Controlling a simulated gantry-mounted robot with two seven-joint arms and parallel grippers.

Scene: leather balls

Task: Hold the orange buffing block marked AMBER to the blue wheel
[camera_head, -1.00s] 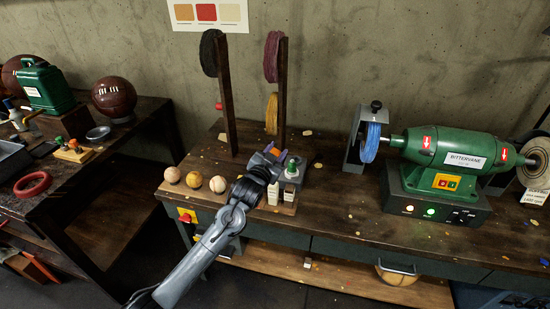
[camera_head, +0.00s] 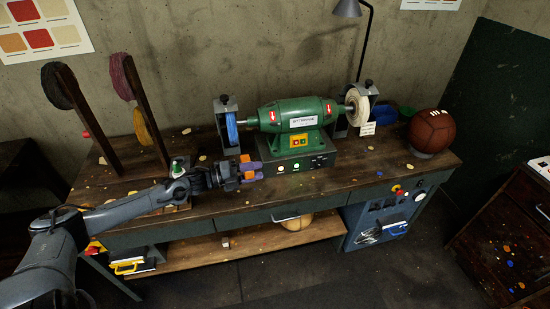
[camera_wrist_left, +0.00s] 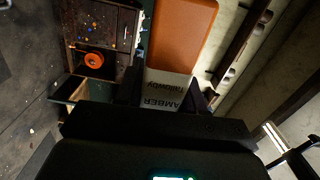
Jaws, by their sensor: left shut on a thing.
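My left gripper (camera_head: 240,173) is shut on the orange buffing block (camera_wrist_left: 185,35). In the left wrist view the block has an orange end and a pale label end reading AMBER upside down, between my fingers. In the head view only a little orange shows among the purple fingertips. The blue wheel (camera_head: 231,128) is on the left end of the green grinder (camera_head: 291,116), inside a grey guard. My gripper is below and slightly right of the wheel in the picture, and the block looks apart from it. My right gripper is not in view.
A white wheel (camera_head: 357,108) is on the grinder's right end. A control box (camera_head: 300,163) with lit lamps is under the grinder. A brown ball (camera_head: 433,131) rests at the bench's right end. Posts with coloured hanks (camera_head: 140,125) stand at the left. Small scraps dot the bench.

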